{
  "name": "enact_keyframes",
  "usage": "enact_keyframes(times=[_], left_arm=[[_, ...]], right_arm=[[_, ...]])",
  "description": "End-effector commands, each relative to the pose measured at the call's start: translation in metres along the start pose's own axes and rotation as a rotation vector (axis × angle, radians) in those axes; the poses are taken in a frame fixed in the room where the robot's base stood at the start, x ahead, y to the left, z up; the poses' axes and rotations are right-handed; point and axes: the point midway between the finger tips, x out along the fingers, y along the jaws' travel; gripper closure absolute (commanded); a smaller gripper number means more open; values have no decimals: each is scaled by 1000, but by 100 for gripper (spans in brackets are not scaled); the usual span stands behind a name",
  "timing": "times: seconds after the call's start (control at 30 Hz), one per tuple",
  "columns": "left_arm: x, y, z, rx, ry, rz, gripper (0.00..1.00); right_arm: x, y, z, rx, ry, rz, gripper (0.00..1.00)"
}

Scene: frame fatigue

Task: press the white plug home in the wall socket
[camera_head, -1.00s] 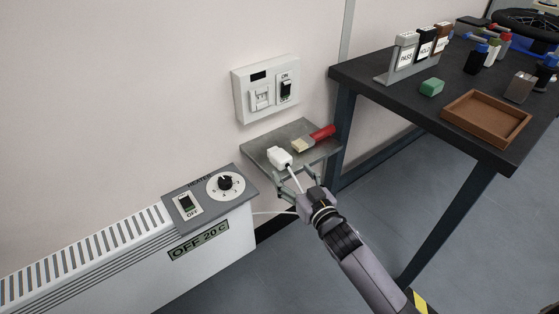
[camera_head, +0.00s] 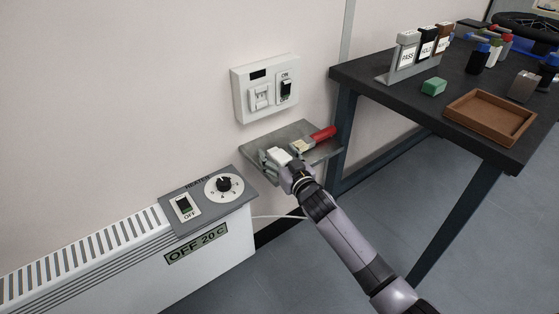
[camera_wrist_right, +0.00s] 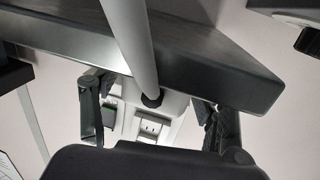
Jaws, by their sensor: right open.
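The white plug (camera_head: 277,154) sits on the small metal shelf (camera_head: 258,144) below the wall socket (camera_head: 262,99). My right gripper (camera_head: 281,163) is at the plug and partly hides it. In the right wrist view the open fingers (camera_wrist_right: 155,108) stand on either side of the plug (camera_wrist_right: 173,103), with gaps visible. The plug's white cord (camera_wrist_right: 130,40) runs across that view. The white socket panel has a slotted outlet at its left and a dark switch (camera_head: 286,90) marked ON at its right. My left gripper is not in view.
A brush with a red handle (camera_head: 322,134) lies on the shelf beside the plug. A heater (camera_head: 120,258) with a control panel stands at lower left. A dark table (camera_head: 410,98) with a brown tray (camera_head: 450,117) stands at right. The wall around the socket is clear.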

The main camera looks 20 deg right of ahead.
Motion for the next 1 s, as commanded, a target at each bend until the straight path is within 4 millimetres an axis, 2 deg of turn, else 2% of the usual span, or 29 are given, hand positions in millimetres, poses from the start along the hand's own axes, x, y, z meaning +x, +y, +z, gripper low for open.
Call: enact_keyframes(times=[0.1,0.9,1.0], left_arm=[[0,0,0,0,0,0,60],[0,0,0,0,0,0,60],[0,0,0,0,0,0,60]], right_arm=[[0,0,0,0,0,0,33],[-1,0,0,0,0,0,86],[0,0,0,0,1,0,90]])
